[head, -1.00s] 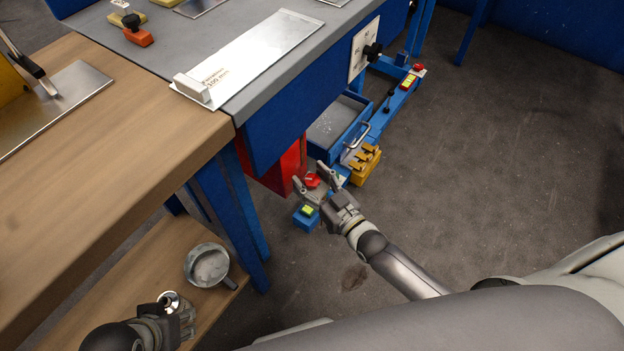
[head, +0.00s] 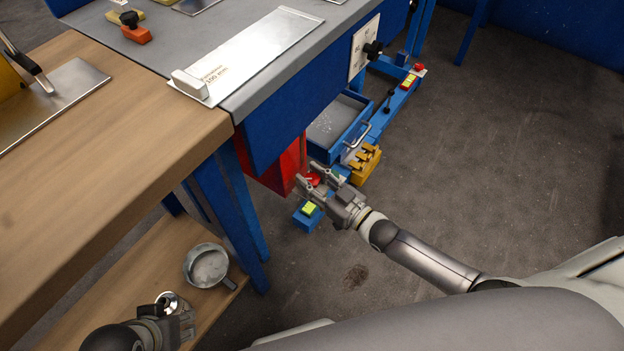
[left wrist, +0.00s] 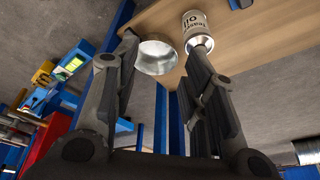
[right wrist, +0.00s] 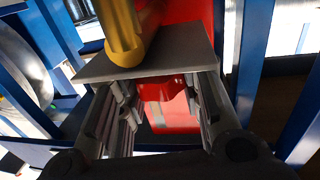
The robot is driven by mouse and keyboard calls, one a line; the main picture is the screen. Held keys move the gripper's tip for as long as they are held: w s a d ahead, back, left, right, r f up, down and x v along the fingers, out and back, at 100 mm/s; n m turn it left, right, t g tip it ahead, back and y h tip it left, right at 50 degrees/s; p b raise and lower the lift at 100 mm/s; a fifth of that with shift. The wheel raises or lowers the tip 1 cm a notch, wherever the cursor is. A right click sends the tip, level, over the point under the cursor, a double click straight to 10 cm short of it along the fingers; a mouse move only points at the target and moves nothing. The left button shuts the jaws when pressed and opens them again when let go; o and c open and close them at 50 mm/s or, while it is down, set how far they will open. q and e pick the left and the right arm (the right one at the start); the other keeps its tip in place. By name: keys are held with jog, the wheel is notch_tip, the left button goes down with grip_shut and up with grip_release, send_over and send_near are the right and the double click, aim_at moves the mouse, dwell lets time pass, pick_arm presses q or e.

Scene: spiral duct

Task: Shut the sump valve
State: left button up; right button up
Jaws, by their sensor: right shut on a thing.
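A small red handle (head: 315,178), which looks like the valve's handle, sits low beside a red box under the grey bench. My right gripper (head: 311,177) is at it, with a finger on either side. In the right wrist view the red handle (right wrist: 164,89) shows between the fingers, below a grey plate. My right gripper is shut on it; the exact contact is partly hidden by the fingers and plate. My left gripper (head: 182,326) is over the low wooden shelf; in the left wrist view its fingers (left wrist: 165,52) are apart with nothing between them.
A metal pan (head: 207,265) and an oil can (left wrist: 195,28) stand on the low shelf near my left gripper. A blue drawer (head: 336,122), yellow blocks (head: 365,162) and blue bench legs crowd my right gripper. The floor to the right is clear.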

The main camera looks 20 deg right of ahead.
jog(key=shift+n+g+y, duration=0.3)
jog(key=shift+n+y, duration=0.1)
jog(key=shift+n+g+y+b, duration=0.5)
jog(key=shift+y, duration=0.3)
pick_arm(q)
jog(key=shift+w+d+f+t, duration=0.15)
jog(key=shift+w+t, duration=0.1)
jog(key=shift+w, duration=0.3)
jog(key=shift+w+d+f+t, duration=0.15)
jog(key=shift+w+t, duration=0.1)
jog(key=shift+w, duration=0.3)
pick_arm(e)
jog(key=o, duration=1.1)
jog(key=shift+c, duration=0.2)
jog(key=v, duration=1.2)
